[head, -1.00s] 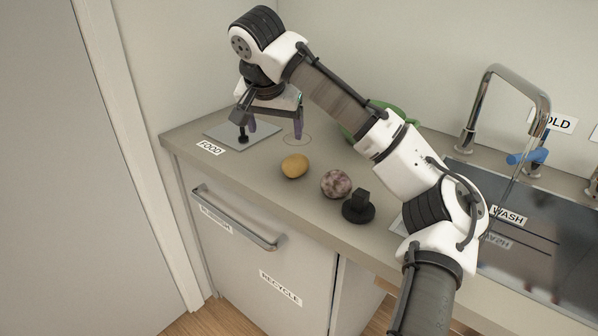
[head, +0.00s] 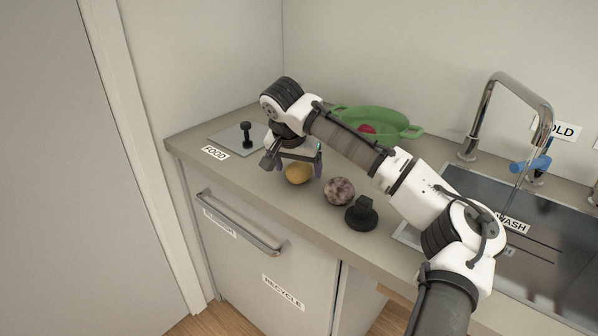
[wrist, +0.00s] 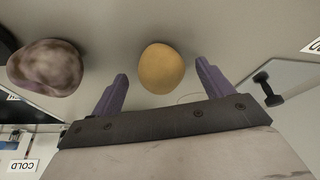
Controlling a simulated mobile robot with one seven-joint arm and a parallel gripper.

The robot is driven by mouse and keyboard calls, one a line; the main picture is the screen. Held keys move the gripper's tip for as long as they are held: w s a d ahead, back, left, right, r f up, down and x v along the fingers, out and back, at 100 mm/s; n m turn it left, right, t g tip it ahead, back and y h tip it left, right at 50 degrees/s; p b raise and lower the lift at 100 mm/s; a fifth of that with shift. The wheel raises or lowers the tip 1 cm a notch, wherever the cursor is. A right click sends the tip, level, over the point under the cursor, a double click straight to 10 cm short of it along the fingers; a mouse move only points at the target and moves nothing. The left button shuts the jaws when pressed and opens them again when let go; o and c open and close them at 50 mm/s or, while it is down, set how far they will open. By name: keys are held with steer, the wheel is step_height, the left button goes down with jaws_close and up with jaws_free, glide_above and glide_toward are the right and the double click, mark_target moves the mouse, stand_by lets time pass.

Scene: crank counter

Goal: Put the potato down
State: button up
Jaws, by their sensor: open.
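The potato (head: 299,174) is a smooth yellow-tan lump resting on the counter, near its front edge. In the wrist view the potato (wrist: 161,68) lies ahead of the gap between my purple fingers. My gripper (head: 298,168) is open and empty, above and just behind the potato in the head view. The fingers (wrist: 158,85) are spread wider than the potato and I see no contact. The potato's upper edge is partly hidden by my gripper in the head view.
A mottled purplish lump (head: 339,191) and a black knob (head: 361,213) stand to the right. A green colander (head: 385,122) holding something red is behind. The FOOD plate (head: 228,140) with a black handle is at left. The sink (head: 540,240) is at right.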

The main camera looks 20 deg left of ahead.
steer(key=shift+x, duration=0.8)
steer(key=shift+c, duration=0.5)
steer(key=c, duration=1.1)
steer(key=shift+r, duration=0.15)
